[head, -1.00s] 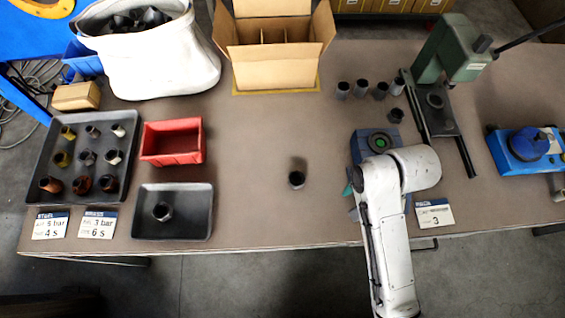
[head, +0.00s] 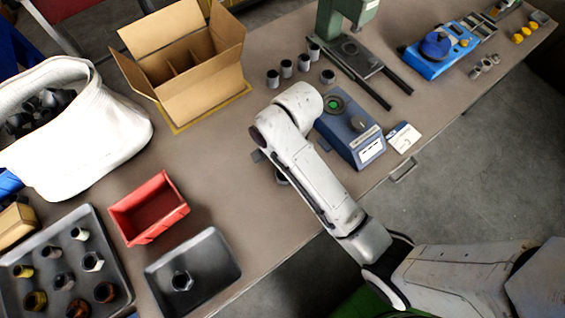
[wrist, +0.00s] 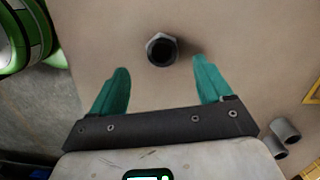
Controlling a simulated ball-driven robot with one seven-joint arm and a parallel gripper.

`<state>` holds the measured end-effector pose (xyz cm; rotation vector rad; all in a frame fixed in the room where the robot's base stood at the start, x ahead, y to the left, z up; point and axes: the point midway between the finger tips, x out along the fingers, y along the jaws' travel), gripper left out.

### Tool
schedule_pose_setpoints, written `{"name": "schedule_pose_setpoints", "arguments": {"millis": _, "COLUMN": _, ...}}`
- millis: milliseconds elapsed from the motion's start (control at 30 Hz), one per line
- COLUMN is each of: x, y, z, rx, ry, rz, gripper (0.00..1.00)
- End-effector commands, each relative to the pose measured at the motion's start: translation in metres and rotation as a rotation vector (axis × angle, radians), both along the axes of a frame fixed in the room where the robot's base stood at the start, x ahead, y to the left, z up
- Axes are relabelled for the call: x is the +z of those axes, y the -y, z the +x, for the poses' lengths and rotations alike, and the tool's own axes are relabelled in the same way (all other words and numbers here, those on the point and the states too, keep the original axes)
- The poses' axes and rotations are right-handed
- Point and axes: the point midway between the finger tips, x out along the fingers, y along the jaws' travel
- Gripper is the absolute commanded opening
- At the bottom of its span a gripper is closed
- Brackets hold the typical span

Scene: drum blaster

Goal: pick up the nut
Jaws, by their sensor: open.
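A dark hexagonal nut (wrist: 161,50) with a round bore stands on the brown bench top in the wrist view. It lies just past the fingertips, centred between them, with a gap on each side. My gripper (wrist: 161,68) has two teal fingers spread wide apart, with nothing held. In the head view my white arm reaches over the bench and hides most of the gripper. A dark piece (head: 281,178) shows beside the arm there, probably the same nut, mostly covered. Another nut (head: 181,281) sits in the small dark tray (head: 222,262).
A blue device (head: 345,140) stands right of my arm, near a row of grey cylinders (head: 288,68) and a green press (head: 338,20). A red bin (head: 150,208), larger parts tray (head: 100,235) and open carton (head: 205,95) are left. Bench between bin and arm is clear.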

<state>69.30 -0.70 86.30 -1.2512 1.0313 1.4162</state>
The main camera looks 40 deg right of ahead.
Motion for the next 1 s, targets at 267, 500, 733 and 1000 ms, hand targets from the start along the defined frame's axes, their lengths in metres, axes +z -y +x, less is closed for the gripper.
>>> {"name": "schedule_pose_setpoints", "arguments": {"millis": 267, "x": -0.019, "y": -0.002, "z": 0.000, "rx": 0.001, "ry": 0.000, "rz": -0.001, "gripper": 0.79}}
{"name": "schedule_pose_setpoints", "arguments": {"millis": 500, "x": -0.053, "y": -0.004, "z": 0.002, "rx": 0.000, "ry": -0.001, "rz": 0.000, "gripper": 0.79}}
{"name": "schedule_pose_setpoints", "arguments": {"millis": 733, "x": -0.065, "y": -0.006, "z": 0.001, "rx": 0.001, "ry": 0.001, "rz": -0.001, "gripper": 0.79}}
{"name": "schedule_pose_setpoints", "arguments": {"millis": 1000, "x": -0.065, "y": -0.006, "z": 0.002, "rx": 0.001, "ry": 0.002, "rz": -0.001, "gripper": 0.67}}
